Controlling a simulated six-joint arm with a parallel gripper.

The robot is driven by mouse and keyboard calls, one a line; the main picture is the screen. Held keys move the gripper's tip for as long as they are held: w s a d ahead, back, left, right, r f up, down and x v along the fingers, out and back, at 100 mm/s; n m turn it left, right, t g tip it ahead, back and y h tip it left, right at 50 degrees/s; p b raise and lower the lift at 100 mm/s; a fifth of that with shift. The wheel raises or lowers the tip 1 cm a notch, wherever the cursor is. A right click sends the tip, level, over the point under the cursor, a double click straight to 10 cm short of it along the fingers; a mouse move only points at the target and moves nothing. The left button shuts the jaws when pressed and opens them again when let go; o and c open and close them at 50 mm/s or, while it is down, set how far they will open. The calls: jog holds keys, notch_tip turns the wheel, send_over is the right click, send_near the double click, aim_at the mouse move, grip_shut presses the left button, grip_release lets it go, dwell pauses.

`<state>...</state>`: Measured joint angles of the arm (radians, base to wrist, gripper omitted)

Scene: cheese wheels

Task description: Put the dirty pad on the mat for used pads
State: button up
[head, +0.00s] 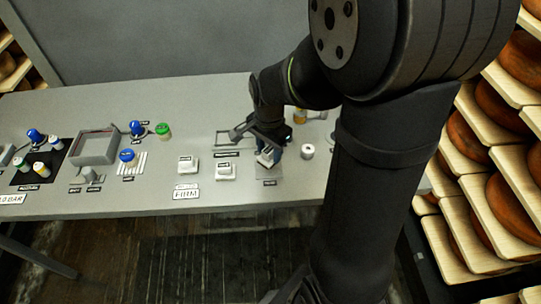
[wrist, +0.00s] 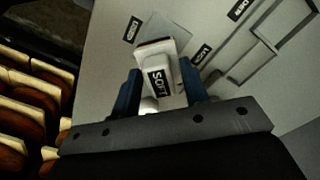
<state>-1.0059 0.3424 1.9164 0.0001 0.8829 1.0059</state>
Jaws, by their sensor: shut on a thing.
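My gripper (wrist: 159,68) is shut on a white pad block (wrist: 157,60) whose label reads SOFT. The blue fingers press on its two sides, and its far edge looks brownish and dark. A grey mat (wrist: 136,22) with a small dark label lies beyond the block in the wrist view. In the head view my gripper (head: 268,152) and the block are over or at this grey mat (head: 270,173). I cannot tell whether the block touches it. Two other white labelled blocks, one left (head: 187,164) and one nearer (head: 226,171), stand to the left.
A thin-walled rectangular frame (head: 222,138) lies just left of my gripper. A white cylinder (head: 307,151) stands to its right. A grey tray (head: 96,147), blue-topped and green-topped items stand farther left. Racks of cheese wheels (head: 500,108) rise beyond the table's right end.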

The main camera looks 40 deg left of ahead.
aim_at(269, 159)
jog(key=shift+f, duration=2.05)
jog(key=o, duration=1)
jog(key=shift+f, duration=0.15)
notch_tip(269, 159, up, 12)
jog(key=shift+r, duration=0.2)
jog(key=shift+f, duration=5.1)
